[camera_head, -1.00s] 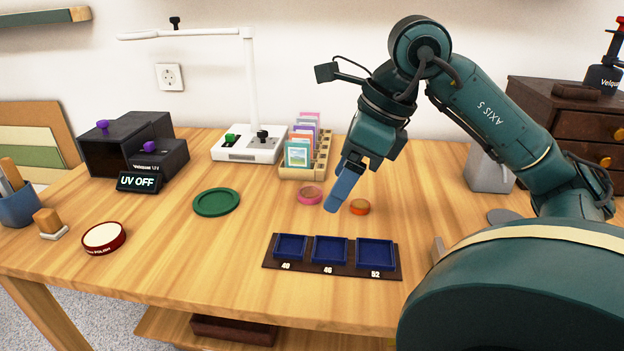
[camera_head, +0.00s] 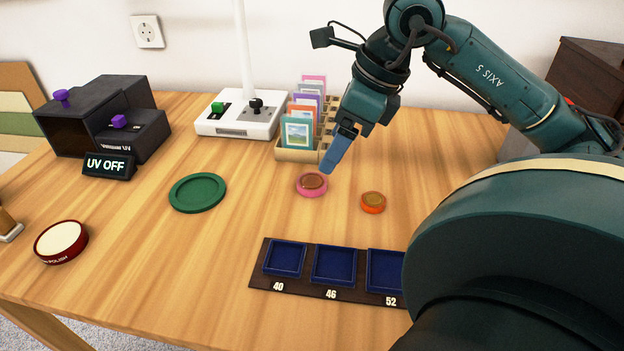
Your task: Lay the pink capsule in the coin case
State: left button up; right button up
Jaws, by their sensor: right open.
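The pink capsule (camera_head: 312,185) is a small round case with a brown coin-like centre, lying flat on the table. The coin case (camera_head: 259,278) is a dark tray at the front with three blue square compartments labelled 40, 46 and 52. All three look empty. The 52 compartment is partly hidden by my right arm. My right gripper (camera_head: 331,165) is open, with blue fingertips pointing down just above and to the right of the pink capsule, holding nothing. The fingers overlap in this view. My left gripper is not in view.
An orange capsule (camera_head: 373,202) lies right of the pink one. A green round dish (camera_head: 198,193) is at left. A card rack (camera_head: 291,154) and white lamp base (camera_head: 238,127) stand behind. A UV box (camera_head: 137,133) and polish tin (camera_head: 62,242) are farther left. Table between capsules and case is clear.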

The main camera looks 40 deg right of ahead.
aim_at(312, 178)
jog(key=x, duration=0.3)
jog(key=shift+w, duration=0.1)
jog(key=x, duration=0.4)
jog(key=shift+w+d, duration=0.15)
jog(key=shift+w, duration=0.25)
jog(key=shift+w+f, duration=0.2)
jog(key=shift+f, duration=0.35)
jog(key=shift+c, duration=0.5)
jog(key=c, duration=1)
